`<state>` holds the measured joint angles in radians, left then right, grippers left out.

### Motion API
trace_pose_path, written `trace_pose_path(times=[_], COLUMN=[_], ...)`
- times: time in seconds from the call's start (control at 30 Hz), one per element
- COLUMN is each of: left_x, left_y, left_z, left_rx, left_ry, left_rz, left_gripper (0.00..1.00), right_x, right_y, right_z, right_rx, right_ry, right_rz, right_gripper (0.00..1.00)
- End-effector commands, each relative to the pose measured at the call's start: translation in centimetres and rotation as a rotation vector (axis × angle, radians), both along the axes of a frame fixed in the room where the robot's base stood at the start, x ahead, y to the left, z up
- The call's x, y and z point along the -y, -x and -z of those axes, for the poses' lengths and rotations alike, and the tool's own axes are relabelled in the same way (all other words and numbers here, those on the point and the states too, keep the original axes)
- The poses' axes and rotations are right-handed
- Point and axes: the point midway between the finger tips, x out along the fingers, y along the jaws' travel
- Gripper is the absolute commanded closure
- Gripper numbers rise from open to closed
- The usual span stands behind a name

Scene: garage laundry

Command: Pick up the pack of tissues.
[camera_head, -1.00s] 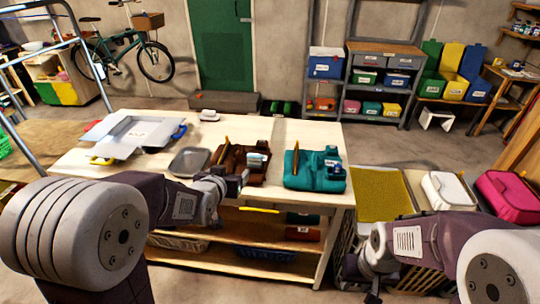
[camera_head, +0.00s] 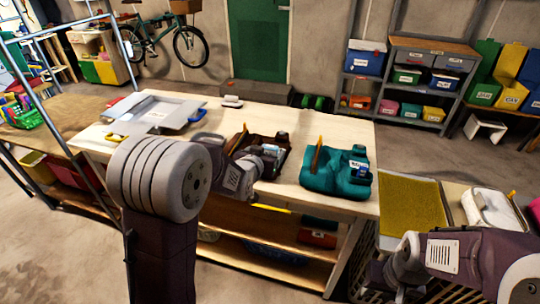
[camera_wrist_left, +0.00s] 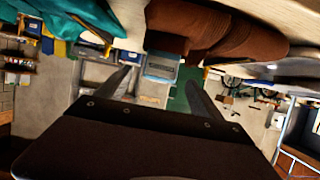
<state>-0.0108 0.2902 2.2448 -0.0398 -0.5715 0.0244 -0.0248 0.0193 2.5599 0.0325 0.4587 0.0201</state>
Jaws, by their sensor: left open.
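A small light-blue and white pack, likely the tissues, shows in the left wrist view (camera_wrist_left: 162,66) between my two spread fingers, against the brown holder (camera_wrist_left: 215,28). In the head view the brown holder (camera_head: 272,140) stands on the workbench, and my left gripper (camera_head: 272,158) is at its front, largely hiding the pack. My left gripper is open; whether it touches the pack I cannot tell. My right gripper (camera_head: 385,290) hangs low at the bottom right, beside the bench, its fingers too dark to read.
The wooden workbench (camera_head: 215,120) carries a teal holder (camera_head: 335,180) right of the brown one and a grey tray-like piece (camera_head: 155,112) at left. A yellow-topped crate (camera_head: 412,203) and a white box (camera_head: 490,207) stand at right. Open floor lies behind.

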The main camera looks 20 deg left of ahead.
Motion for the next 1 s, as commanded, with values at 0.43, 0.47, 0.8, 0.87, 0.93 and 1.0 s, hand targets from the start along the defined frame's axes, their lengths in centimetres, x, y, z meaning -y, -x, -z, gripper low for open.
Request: trace_pose_path(times=[0.43, 0.47, 0.8, 0.87, 0.93, 1.0], left_x=[0.1, 0.1, 0.1, 0.1, 0.1, 0.1], left_y=[-4.6, -4.6, -4.6, -4.6, -4.5, -4.5], left_z=[2.5, 2.5, 2.4, 2.4, 2.5, 2.4], left_rx=[0.000, 0.000, 0.000, 0.000, 0.000, -0.001], left_ry=[0.000, 0.000, 0.000, 0.000, 0.000, 0.000], left_rz=[0.000, 0.000, 0.000, 0.000, 0.000, 0.000], left_gripper=[0.24, 0.24, 0.85, 0.88, 0.88, 0.88], right_x=[0.0, 0.0, 0.0, 0.0, 0.0, 0.0], right_y=[0.0, 0.0, 0.0, 0.0, 0.0, 0.0], right_z=[0.0, 0.0, 0.0, 0.0, 0.0, 0.0], right_rx=[0.000, 0.000, 0.000, 0.000, 0.000, 0.000], right_ry=[0.000, 0.000, 0.000, 0.000, 0.000, 0.000], right_rz=[0.000, 0.000, 0.000, 0.000, 0.000, 0.000], right_gripper=[0.64, 0.64, 0.64, 0.64, 0.64, 0.64])
